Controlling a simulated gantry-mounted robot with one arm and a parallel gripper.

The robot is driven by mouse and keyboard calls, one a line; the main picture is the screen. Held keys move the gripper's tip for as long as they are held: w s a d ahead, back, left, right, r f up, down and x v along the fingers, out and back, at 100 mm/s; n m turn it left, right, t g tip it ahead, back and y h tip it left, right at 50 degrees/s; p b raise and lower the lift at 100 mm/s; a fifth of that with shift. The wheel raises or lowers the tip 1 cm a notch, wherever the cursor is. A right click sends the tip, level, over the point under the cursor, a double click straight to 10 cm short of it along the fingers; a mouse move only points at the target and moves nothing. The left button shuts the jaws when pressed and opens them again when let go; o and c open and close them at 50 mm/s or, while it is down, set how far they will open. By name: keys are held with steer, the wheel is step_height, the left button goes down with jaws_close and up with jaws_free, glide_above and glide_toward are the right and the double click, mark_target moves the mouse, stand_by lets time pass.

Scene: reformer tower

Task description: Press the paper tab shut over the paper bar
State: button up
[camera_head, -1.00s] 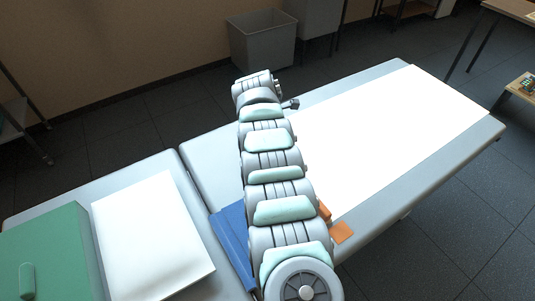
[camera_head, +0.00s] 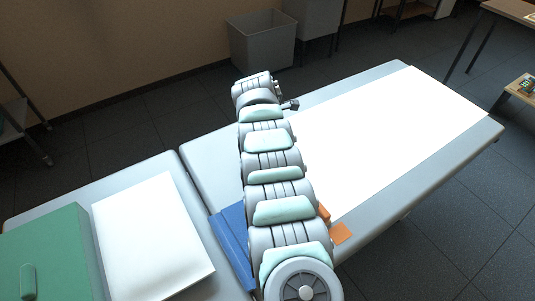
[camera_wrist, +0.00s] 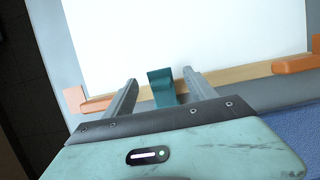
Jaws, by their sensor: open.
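The teal tab (camera_wrist: 162,88) shows in the wrist view at the middle of the wooden paper bar (camera_wrist: 228,78), which lies across the near end of the white paper (camera_wrist: 190,35). The tab appears bent, with its upper part raised; I cannot tell whether it touches the bar. My gripper (camera_wrist: 158,80) is open, one finger on each side of the tab in the picture, with nothing held. Contact between the fingers and the tab cannot be made out. In the head view my arm hides the gripper, the tab and most of the bar.
Orange end pieces stand at the left (camera_wrist: 76,100) and right (camera_wrist: 297,65) of the bar. A blue pad (camera_head: 232,240) lies beside my arm. The long paper (camera_head: 400,125) covers the right part of the padded bed (camera_head: 215,145). A grey bin (camera_head: 262,42) stands behind on the floor.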

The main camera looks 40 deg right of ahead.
steer(key=shift+p+v, duration=3)
steer(key=shift+p, duration=1.55)
steer(key=shift+d, duration=0.1)
steer(key=shift+f, duration=0.15)
